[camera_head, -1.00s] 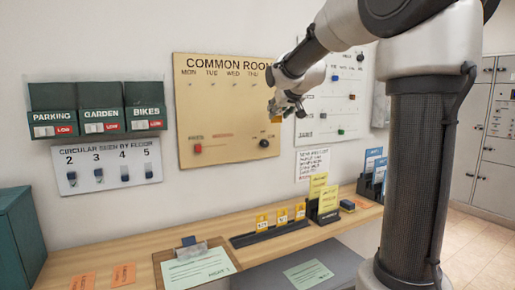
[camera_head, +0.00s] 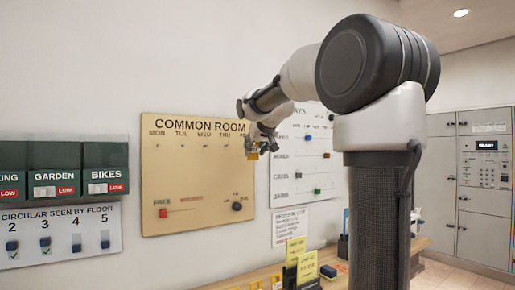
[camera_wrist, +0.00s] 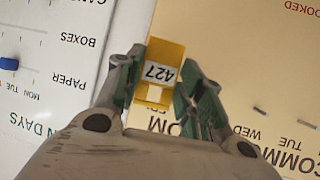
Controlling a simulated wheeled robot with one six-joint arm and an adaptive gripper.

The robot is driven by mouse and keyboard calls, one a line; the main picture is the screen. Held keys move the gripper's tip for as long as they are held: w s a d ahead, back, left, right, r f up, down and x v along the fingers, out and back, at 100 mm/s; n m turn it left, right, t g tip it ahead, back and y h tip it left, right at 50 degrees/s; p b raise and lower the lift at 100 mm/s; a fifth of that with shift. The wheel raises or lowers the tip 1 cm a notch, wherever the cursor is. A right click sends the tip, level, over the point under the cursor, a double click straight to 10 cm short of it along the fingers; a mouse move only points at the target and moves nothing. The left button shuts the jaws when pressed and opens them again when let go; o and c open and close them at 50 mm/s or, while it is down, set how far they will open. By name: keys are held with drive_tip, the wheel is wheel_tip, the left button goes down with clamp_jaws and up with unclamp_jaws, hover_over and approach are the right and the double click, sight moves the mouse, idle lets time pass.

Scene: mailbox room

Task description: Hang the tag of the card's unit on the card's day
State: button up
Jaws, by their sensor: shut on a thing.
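My gripper (camera_head: 262,146) is at the upper right edge of the tan COMMON ROOM board (camera_head: 200,190). It is shut on a yellow tag (camera_wrist: 158,70) with a white label reading 427, upside down in the wrist view. The tag also shows as a small yellow patch in the head view (camera_head: 252,156). The board has a row of pegs under MON, TUE, WED and more; the day near my gripper is hidden in the head view. In the wrist view the tag overlaps the board's edge; I cannot tell whether it touches.
A white wall chart (camera_head: 310,155) with coloured magnets hangs right of the board. Yellow cards (camera_head: 304,268) stand on the counter below. A floor switch panel (camera_head: 60,235) and green boxes (camera_head: 54,170) are at left. Grey lockers (camera_head: 440,190) stand at right.

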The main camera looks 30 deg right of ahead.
drive_tip(key=shift+w+a+f, duration=0.1)
drive_tip(key=shift+w+f, duration=0.15)
drive_tip(key=shift+w, duration=0.65)
drive_tip(key=shift+w+d+f, duration=0.1)
drive_tip(key=shift+w+f, duration=0.1)
drive_tip(key=shift+w, duration=0.65)
drive_tip(key=shift+w+a+f, duration=0.1)
drive_tip(key=shift+w+f, duration=0.15)
drive_tip(key=shift+w, duration=0.65)
drive_tip(key=o, duration=1)
drive_tip(key=shift+w+f, duration=0.1)
drive_tip(key=shift+o, duration=0.2)
